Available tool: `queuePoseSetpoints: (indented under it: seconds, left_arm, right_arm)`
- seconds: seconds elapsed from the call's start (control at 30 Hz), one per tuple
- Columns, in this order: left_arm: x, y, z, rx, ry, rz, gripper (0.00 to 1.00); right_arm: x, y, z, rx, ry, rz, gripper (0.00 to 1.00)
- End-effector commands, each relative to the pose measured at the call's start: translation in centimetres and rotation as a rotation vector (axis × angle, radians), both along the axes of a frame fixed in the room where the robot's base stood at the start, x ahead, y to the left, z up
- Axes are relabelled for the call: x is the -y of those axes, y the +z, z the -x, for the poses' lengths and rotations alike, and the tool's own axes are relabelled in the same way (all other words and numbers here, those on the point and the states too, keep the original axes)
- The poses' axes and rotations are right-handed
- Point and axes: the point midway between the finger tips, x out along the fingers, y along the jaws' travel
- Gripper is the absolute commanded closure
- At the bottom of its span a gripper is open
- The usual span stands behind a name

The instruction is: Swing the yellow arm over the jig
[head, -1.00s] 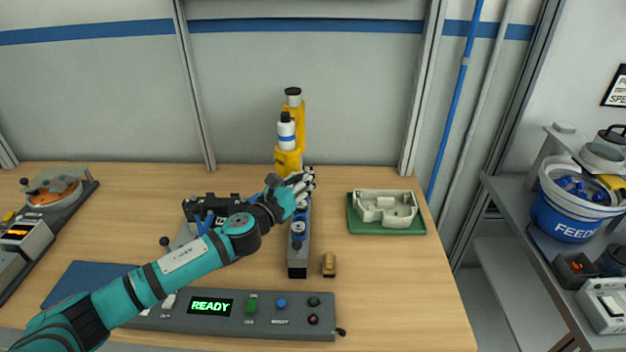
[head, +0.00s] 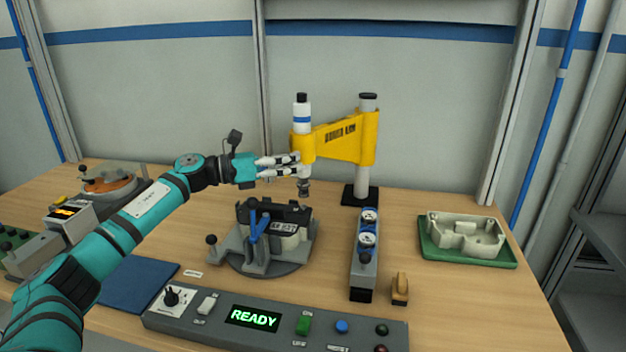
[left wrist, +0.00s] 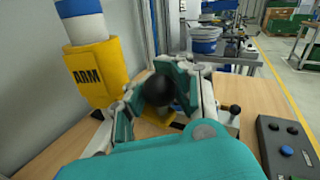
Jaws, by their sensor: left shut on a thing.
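The yellow arm (head: 343,139) stands on a grey post at the back of the bench and points left. Its outer end carries a white cylinder (head: 302,125) with a blue band and a spindle hanging below. The spindle tip is above the back right part of the jig (head: 265,242), a round grey base with a black block and a blue clamp. My left gripper (head: 292,165) is at the arm's outer end. In the left wrist view, its fingers (left wrist: 160,92) are closed around a black ball knob (left wrist: 160,89), with the yellow arm to the left. My right gripper is out of view.
A control box (head: 270,321) reading READY lies along the front. A grey bar with round fittings (head: 363,262) and a small tan block (head: 400,289) are right of the jig. A green tray (head: 475,256) holds a pale casting. A blue mat (head: 135,284) lies left.

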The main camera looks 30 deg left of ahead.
Motion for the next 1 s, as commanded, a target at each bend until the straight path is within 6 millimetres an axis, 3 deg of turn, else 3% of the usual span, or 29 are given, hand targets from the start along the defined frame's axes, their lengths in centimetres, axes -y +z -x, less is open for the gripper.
queuePoseSetpoints:
  seconds: [0.03,0.3,0.63,0.7,1.0]
  left_arm:
    - [-0.3,-1.4,0.4,-0.02,-0.022,-0.012,1.0]
    - [-1.6,-1.1,0.8,-0.022,-0.04,-0.013,1.0]
    - [-1.9,-0.9,0.8,-0.019,-0.037,-0.015,1.0]
    - [-1.9,-0.8,0.8,-0.018,-0.036,-0.015,0.85]
    - [-1.7,-0.5,0.7,-0.011,-0.036,-0.009,0.49]
  right_arm:
    - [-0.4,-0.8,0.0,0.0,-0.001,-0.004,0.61]
    - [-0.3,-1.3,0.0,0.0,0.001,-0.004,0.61]
    - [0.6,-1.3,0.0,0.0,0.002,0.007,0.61]
    - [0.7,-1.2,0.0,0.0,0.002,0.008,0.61]
    - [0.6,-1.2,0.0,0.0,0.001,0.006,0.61]
